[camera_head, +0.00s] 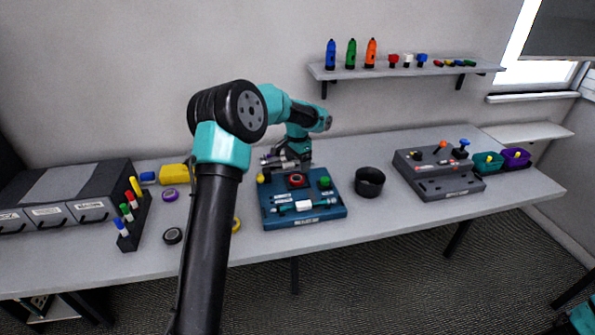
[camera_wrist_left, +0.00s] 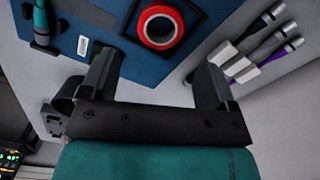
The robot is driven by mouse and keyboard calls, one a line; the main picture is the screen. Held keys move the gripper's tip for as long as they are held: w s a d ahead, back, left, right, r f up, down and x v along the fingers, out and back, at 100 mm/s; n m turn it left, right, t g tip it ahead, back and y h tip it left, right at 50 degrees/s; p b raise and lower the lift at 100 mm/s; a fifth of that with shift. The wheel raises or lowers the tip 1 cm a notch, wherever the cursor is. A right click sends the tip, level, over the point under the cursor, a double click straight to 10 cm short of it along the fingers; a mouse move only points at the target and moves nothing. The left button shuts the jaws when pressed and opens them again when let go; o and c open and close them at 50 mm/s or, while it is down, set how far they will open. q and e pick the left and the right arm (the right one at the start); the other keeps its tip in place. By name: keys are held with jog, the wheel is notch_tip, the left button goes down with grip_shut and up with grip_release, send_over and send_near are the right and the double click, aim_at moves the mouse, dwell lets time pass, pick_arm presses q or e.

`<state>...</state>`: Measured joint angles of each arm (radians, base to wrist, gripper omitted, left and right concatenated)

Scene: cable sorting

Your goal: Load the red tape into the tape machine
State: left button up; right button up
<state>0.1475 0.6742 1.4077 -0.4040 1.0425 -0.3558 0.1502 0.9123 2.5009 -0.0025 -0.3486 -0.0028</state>
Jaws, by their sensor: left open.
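The red tape (camera_head: 297,180) is a red ring with a pale centre. It sits on a black square of the blue machine (camera_head: 275,218), towards its back edge. In the left wrist view the red tape (camera_wrist_left: 161,26) lies beyond the fingertips, on the blue panel (camera_wrist_left: 95,20). I cannot tell how deep it sits. My left gripper (camera_head: 284,163) is just behind the machine, partly hidden by its own arm. In the left wrist view its fingers (camera_wrist_left: 155,75) are spread, with nothing between them.
Purple (camera_head: 169,195), black (camera_head: 173,236) and yellow (camera_head: 236,224) rolls lie left of the machine. A black cup (camera_head: 369,183) and a grey control box (camera_head: 440,176) stand to the right.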

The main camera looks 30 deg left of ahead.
pick_arm(q)
notch_tip(320, 180, up, 7)
dwell(0.3)
dwell(0.4)
